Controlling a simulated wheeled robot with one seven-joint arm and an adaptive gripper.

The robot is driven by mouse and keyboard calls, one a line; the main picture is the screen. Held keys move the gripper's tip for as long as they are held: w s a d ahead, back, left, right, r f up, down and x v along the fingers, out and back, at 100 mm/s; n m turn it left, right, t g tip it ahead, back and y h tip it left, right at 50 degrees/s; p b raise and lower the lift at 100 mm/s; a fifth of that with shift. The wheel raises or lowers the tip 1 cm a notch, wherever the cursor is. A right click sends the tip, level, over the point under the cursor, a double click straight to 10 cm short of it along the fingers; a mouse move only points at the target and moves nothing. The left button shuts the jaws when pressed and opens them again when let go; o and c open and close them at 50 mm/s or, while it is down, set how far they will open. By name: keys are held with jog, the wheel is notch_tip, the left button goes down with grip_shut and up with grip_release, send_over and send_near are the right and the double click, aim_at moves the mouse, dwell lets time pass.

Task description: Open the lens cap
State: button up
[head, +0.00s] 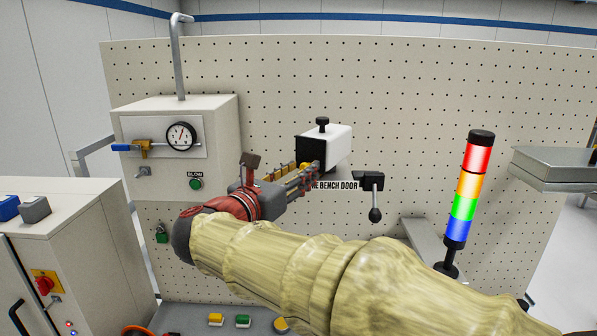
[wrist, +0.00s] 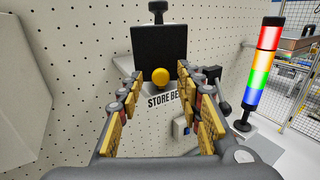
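A white box (head: 337,142) with a black knob (head: 322,123) on top stands out from the pegboard in the head view. Its dark square front (wrist: 159,47), which looks like the lens cap, faces the wrist camera. A round yellow knob (wrist: 160,75) sits at the lower middle of this front. My gripper (head: 308,178) is just in front of the box. In the wrist view my gripper (wrist: 160,79) is open, with its fingers apart on either side of the yellow knob and visible gaps. I cannot tell whether the fingertips reach as far as the knob. My gripper partly hides the front in the head view.
A black lever handle (head: 373,196) sits right of the box, beside a label (head: 335,186). A gauge box (head: 178,150) is at left. A striped signal tower (head: 467,190) stands at right. The pegboard (head: 410,100) above is clear.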

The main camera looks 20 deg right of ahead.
jog(key=shift+c, duration=0.7)
jog(key=c, duration=0.7)
grip_shut()
